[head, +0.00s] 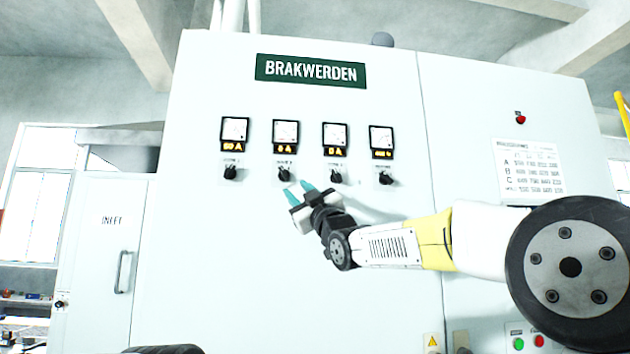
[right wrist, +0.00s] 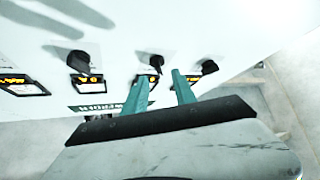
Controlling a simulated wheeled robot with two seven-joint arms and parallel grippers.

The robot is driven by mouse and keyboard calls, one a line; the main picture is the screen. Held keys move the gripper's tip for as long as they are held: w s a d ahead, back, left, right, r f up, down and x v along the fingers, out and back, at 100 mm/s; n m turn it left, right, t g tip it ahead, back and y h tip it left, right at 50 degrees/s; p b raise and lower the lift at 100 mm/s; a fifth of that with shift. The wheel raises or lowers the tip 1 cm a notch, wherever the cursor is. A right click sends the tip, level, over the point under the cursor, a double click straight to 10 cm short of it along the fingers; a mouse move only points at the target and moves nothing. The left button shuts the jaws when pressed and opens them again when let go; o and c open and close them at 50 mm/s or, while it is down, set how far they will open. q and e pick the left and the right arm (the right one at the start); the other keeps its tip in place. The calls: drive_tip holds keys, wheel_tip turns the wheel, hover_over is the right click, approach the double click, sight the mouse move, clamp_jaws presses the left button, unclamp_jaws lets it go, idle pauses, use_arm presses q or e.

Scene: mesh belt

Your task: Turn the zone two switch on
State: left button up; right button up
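The zone two switch (head: 284,174) is a small black knob on the white cabinet, second from the left in a row, under a meter reading about 0 A. Its small label is blurred. My right gripper (head: 298,190) has two teal fingers, apart with nothing between them, just below and right of this knob in the head view. The right wrist view shows the open fingers (right wrist: 166,72) pointing at the panel, upside down. A black knob (right wrist: 155,62), apparently zone two, shows by the left fingertip. Contact cannot be told. My left gripper is not in view.
Neighbouring knobs are zone one (head: 230,173) on the left, zone three (head: 336,176) and a fourth (head: 385,178) on the right. Meters (head: 286,135) sit above. A red lamp (head: 520,118) and push buttons (head: 519,343) are further right.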

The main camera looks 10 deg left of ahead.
sight(284, 172)
drive_tip(key=shift+n+y, duration=0.3)
drive_tip(key=shift+y, duration=0.3)
drive_tip(key=shift+s+r+x, duration=0.1)
drive_tip(key=shift+x, duration=1.3)
drive_tip(key=shift+s+r+x, duration=0.15)
drive_tip(key=shift+x, duration=1.25)
drive_tip(key=shift+s+r+x, duration=0.1)
drive_tip(key=shift+x, duration=1.3)
clamp_jaws()
